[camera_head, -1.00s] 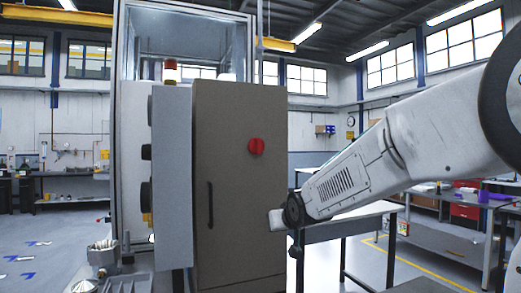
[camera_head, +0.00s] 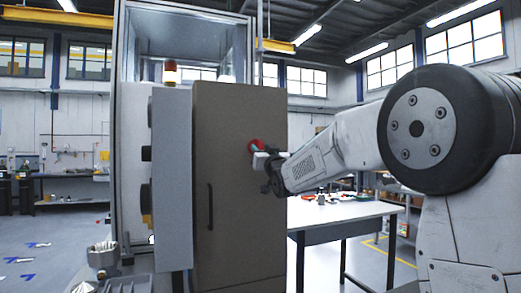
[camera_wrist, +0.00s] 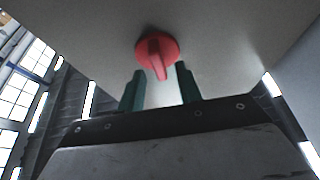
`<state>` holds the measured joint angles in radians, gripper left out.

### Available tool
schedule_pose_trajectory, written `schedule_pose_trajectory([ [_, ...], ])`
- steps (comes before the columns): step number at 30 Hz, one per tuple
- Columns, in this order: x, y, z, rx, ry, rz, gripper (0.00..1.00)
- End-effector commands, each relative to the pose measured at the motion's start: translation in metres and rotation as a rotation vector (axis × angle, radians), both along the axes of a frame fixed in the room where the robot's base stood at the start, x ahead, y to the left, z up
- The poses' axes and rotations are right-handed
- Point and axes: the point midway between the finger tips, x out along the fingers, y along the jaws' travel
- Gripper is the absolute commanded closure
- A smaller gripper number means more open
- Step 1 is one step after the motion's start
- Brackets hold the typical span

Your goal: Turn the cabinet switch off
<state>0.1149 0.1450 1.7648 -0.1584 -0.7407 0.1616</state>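The cabinet (camera_head: 235,215) is a tall grey-brown box with a dark vertical handle (camera_head: 210,206) on its front. The red rotary switch (camera_head: 256,145) sits high on that front, partly covered by my gripper (camera_head: 262,160). In the wrist view the switch (camera_wrist: 157,52) is a red round knob with a raised grip bar that looks slightly tilted. My gripper (camera_wrist: 160,88) is open there, its two green fingers apart below the knob. The grip bar's lower end points toward the gap between the fingers. I cannot tell whether they touch it.
A grey panel box (camera_head: 172,180) with dark fittings stands at the cabinet's left, under a red and white beacon (camera_head: 170,72). A white-topped table (camera_head: 340,212) with small items stands to the right behind my arm. Floor shows at the left.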

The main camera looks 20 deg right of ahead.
Motion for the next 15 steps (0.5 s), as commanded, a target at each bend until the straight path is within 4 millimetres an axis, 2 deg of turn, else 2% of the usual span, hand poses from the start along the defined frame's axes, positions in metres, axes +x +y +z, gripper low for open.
schedule_pose_trajectory([
  [4, 0.0109, 0.0, 0.0046, 0.0, -0.001, 0.0, 0.65],
  [12, 0.0127, -0.0001, 0.0052, 0.0, 0.0, 0.0, 0.65],
  [13, 0.0127, -0.0001, 0.0052, 0.0, 0.0, 0.0, 0.68],
  [15, 0.0126, -0.0002, 0.0052, 0.0, 0.0, 0.0, 0.88],
])
